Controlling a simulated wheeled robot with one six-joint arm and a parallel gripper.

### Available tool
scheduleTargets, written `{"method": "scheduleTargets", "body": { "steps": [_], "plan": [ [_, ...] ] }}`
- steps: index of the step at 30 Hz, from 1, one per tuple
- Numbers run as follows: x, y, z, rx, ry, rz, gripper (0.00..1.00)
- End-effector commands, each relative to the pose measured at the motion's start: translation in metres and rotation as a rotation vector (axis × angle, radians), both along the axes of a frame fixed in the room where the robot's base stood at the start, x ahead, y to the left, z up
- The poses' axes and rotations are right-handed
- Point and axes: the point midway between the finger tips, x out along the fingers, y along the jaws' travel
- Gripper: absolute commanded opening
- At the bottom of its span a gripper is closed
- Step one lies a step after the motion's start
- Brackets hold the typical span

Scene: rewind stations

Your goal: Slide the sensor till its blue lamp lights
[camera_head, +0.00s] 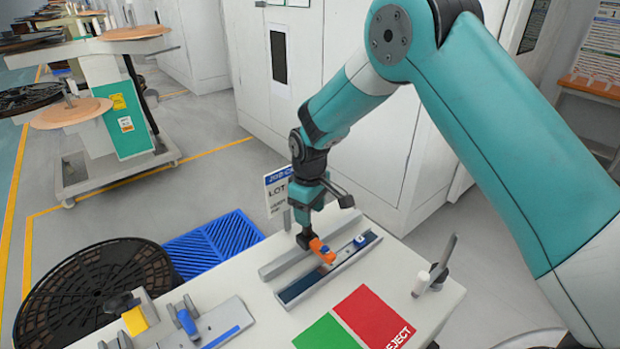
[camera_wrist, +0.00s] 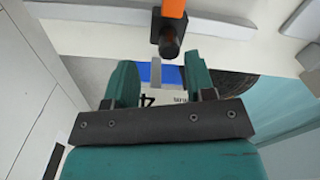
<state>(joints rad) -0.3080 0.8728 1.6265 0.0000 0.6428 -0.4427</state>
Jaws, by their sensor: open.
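The orange sensor (camera_head: 321,250) with a black end sits at the rails near the back of the white table, by a long dark-blue strip (camera_head: 305,284). In the wrist view its orange body and black end (camera_wrist: 169,35) show just beyond my fingertips. My gripper (camera_head: 308,208) points down above and beside the sensor's black end. In the wrist view the two teal fingers (camera_wrist: 160,80) are apart, with nothing held between them. I cannot make out a lit blue lamp on the sensor. A small blue-and-white piece (camera_head: 360,241) sits on the strip to the right of the sensor.
A red REJECT patch (camera_head: 374,317) and a green patch (camera_head: 326,334) lie in front of the rails. A white cylinder and dark upright plate (camera_head: 443,262) stand at right. A fixture with yellow and blue parts (camera_head: 187,322) is at front left. A black reel (camera_head: 90,290) lies left.

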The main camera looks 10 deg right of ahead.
Motion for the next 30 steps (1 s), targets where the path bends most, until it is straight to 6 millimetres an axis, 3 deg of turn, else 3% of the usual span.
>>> {"method": "scheduleTargets", "body": {
  "steps": [9, 15, 21, 30],
  "plan": [
    [0.001, 0.0, 0.081, 0.001, -0.004, 0.0, 0.5],
    [0.0, 0.0, 0.113, 0.001, -0.001, 0.0, 0.5],
    [0.0, 0.0, 0.124, -0.001, 0.002, 0.0, 0.5],
    [-0.001, 0.0, 0.125, 0.0, 0.001, 0.0, 0.5]
  ]
}}
